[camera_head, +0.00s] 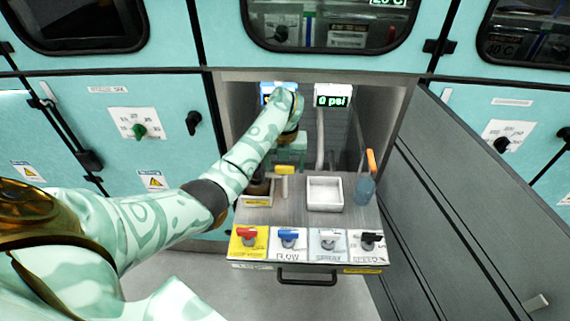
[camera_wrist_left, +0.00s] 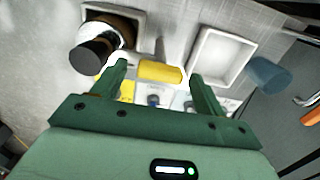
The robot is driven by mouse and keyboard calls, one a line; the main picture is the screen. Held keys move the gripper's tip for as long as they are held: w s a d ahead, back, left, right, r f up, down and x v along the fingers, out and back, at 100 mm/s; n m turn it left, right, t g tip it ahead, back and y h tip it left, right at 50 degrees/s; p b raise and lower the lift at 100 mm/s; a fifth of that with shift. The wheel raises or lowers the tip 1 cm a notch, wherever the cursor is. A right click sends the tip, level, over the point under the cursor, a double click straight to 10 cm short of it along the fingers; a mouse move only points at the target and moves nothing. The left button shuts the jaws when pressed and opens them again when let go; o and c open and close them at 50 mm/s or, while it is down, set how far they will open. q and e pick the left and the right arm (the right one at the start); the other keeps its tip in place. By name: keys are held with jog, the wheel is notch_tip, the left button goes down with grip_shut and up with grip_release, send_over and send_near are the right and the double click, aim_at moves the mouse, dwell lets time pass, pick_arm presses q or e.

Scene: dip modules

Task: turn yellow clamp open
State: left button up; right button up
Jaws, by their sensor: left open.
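The yellow clamp (camera_head: 285,169) is a small block on top of a thin pale post, standing on the grey pull-out shelf (camera_head: 300,197). In the left wrist view the yellow clamp (camera_wrist_left: 160,71) lies crosswise between the two green fingers, with a gap seen on each side. My left gripper (camera_head: 289,158) is just behind and above the clamp in the head view. It is open, and its fingers (camera_wrist_left: 158,70) straddle the clamp without visibly closing on it. My right gripper is in neither view.
A dark bottle in a holder (camera_wrist_left: 92,55) stands left of the clamp. A white square tray (camera_head: 325,208) and a blue spray bottle (camera_head: 365,188) stand right. Red, blue, white and black valve handles (camera_head: 289,237) line the front. An open door (camera_head: 480,200) bounds the right.

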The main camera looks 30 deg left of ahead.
pick_arm(q)
jog(key=c, duration=1)
